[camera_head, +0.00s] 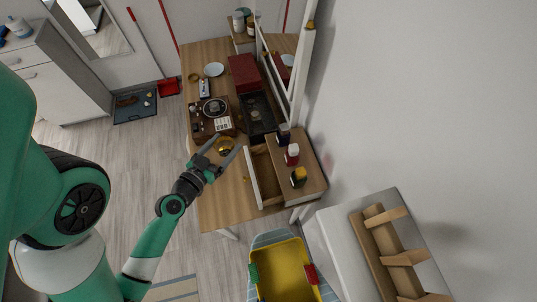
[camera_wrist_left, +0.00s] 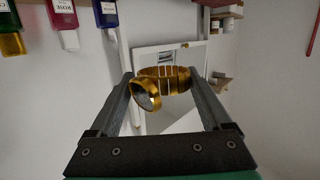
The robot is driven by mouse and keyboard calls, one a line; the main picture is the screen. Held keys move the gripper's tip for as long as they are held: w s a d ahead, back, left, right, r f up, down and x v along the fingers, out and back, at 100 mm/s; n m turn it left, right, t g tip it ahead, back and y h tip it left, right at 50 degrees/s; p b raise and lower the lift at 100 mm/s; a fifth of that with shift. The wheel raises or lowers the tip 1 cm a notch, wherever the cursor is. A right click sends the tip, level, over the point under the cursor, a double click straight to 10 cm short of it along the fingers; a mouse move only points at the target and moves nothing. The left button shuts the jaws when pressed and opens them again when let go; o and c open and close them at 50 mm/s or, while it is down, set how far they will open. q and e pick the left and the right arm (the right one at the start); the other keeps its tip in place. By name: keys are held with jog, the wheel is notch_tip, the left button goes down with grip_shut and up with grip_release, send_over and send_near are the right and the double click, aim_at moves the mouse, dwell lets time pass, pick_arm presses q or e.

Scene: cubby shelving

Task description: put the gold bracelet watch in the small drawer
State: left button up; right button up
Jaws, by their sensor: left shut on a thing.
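The gold bracelet watch (camera_wrist_left: 160,84) is between the fingers of my left gripper (camera_wrist_left: 165,85) in the left wrist view, its band spanning them and its round dial hanging toward the left finger. In the head view the watch (camera_head: 225,146) shows at the fingertips of my left gripper (camera_head: 222,150), over the wooden dressing table. The small drawer (camera_head: 265,178) is pulled open, just right of the gripper, and its inside looks empty from here. My right gripper is not in view.
Several bottles (camera_head: 292,155) stand on the cabinet top above the drawer. A watch case (camera_head: 212,110), a dark box (camera_head: 257,112) and a red box (camera_head: 243,72) sit farther back on the table (camera_head: 222,205). A yellow bin (camera_head: 283,272) stands on the floor in front.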

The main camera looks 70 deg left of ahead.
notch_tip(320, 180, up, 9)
jog(key=p, duration=0.8)
pick_arm(q)
jog(key=w+d+f+b, duration=0.1)
jog(key=w+f+b, duration=0.8)
jog(key=w+f, duration=0.4)
jog(key=shift+d+f, duration=0.2)
jog(key=shift+f, duration=0.1)
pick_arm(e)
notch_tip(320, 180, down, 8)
pick_arm(q)
jog(key=o, duration=1.2)
jog(key=shift+w, duration=0.1)
jog(key=shift+c, duration=0.2)
